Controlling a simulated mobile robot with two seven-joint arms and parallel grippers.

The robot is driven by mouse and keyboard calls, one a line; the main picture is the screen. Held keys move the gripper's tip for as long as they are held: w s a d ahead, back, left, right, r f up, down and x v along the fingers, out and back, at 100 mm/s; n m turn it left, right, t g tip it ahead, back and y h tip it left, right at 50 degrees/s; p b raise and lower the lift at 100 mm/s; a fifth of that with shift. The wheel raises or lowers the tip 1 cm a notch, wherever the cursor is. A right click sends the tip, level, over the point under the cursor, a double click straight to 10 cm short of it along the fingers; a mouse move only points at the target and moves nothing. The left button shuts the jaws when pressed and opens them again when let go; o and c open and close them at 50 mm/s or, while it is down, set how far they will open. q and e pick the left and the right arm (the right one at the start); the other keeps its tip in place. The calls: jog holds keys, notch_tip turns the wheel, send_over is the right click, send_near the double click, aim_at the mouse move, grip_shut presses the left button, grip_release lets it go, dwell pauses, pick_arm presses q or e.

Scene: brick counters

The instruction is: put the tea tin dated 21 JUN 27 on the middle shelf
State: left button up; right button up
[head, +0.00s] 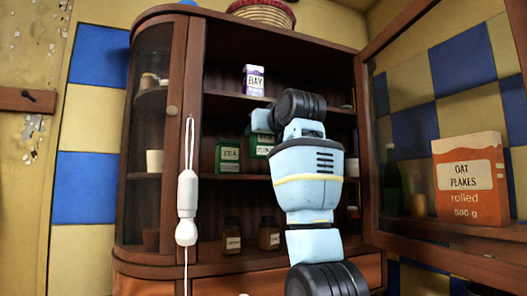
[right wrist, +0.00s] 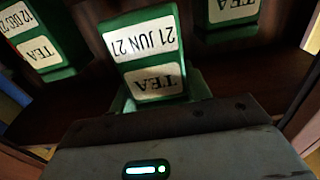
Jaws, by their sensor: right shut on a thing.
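The green tea tin dated 21 JUN 27 (right wrist: 145,55) shows upside down in the right wrist view, between the jaws of my right gripper (right wrist: 160,100), which is shut on it. In the head view a green tin (head: 262,146) shows at the gripper, partly hidden by my right arm, at the height of the middle shelf (head: 236,177). I cannot tell whether it touches the shelf. Another tea tin (head: 228,155) stands on that shelf to the left. In the wrist view, one green tin (right wrist: 40,45) is at upper left and another (right wrist: 232,12) at upper right. My left gripper is out of view.
A BAY tin (head: 254,80) stands on the top shelf. Small jars (head: 269,234) stand on the bottom shelf. The glazed door (head: 405,242) is open to the right, with an oat flakes box (head: 470,180) in that area. A white corded object (head: 187,205) hangs at the left.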

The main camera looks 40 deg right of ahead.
aim_at(264, 150)
jog(key=w+d, duration=0.3)
jog(key=shift+w+d+f, duration=0.1)
jog(key=shift+d+f, duration=0.05)
jog(key=shift+d, duration=0.05)
jog(key=shift+f, duration=0.1)
jog(key=shift+f, duration=1.65)
jog(key=shift+f, duration=0.15)
jog(key=o, duration=1)
jog(key=shift+o, duration=0.2)
